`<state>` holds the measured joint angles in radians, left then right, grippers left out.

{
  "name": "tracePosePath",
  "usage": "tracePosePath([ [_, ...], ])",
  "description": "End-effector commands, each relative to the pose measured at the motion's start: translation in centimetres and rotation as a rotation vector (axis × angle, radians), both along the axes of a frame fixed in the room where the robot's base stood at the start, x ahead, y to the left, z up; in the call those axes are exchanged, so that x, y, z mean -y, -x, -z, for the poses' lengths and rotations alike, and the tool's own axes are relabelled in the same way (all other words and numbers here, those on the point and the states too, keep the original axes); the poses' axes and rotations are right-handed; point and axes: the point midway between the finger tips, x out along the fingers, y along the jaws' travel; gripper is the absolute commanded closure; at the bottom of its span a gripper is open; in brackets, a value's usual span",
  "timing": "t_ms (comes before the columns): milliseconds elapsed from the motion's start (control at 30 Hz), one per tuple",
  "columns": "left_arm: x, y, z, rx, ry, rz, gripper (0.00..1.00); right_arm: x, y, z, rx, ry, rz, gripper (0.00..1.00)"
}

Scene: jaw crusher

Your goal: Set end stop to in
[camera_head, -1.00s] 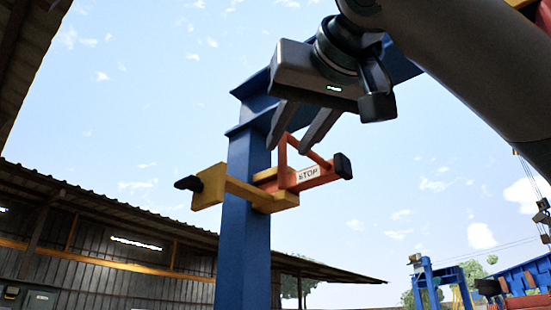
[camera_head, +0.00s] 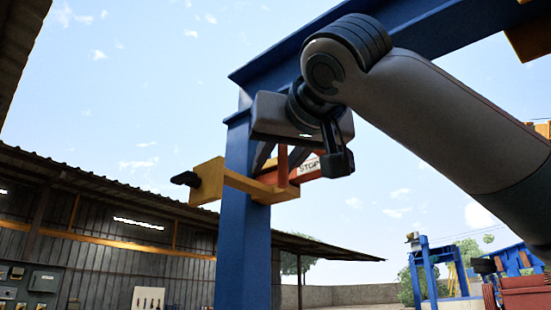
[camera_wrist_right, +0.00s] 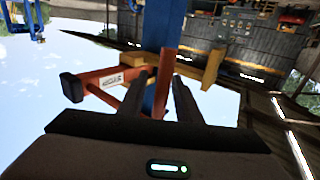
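The end stop is a red-orange bar (camera_head: 306,170) with a white STOP label, on a yellow bracket (camera_head: 269,191) at the blue post. In the right wrist view the bar (camera_wrist_right: 100,79) shows its black end cap (camera_wrist_right: 72,87) and an upright red handle post (camera_wrist_right: 164,84). My right gripper (camera_head: 279,157) is at the handle. In the wrist view its two fingers (camera_wrist_right: 163,95) are apart, with the red post between them; contact cannot be told. My wrist hides part of the bar in the head view. My left gripper is not in view.
The blue post (camera_head: 247,240) and overhead blue beam (camera_head: 420,45) stand close to my right arm. A yellow block with a black knob (camera_head: 207,182) projects left. A shed (camera_head: 100,245) stands behind.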

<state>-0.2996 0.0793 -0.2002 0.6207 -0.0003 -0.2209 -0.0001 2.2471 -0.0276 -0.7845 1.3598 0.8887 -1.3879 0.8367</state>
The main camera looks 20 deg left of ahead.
Motion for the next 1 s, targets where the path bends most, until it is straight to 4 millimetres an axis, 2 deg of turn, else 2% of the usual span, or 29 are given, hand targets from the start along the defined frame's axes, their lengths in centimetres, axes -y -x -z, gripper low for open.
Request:
tracePosePath([
  [33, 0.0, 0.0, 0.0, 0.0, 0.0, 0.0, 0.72, 0.0, 0.0, 0.0, 0.0, 0.0, 0.0, 0.76],
  [133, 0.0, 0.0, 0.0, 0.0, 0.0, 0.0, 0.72, 0.0, 0.0, 0.0, 0.0, 0.0, 0.0, 1.0],
  [367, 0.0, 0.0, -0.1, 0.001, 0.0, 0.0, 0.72, -0.2, 0.0, -0.1, 0.0, 0.0, -0.001, 1.0],
  [700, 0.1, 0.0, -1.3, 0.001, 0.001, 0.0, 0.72, -4.2, -1.5, -0.2, 0.0, -0.002, -0.001, 1.0],
  [1000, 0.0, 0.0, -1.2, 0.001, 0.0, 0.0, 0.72, -4.4, -1.6, -0.1, 0.002, -0.001, 0.0, 1.0],
])
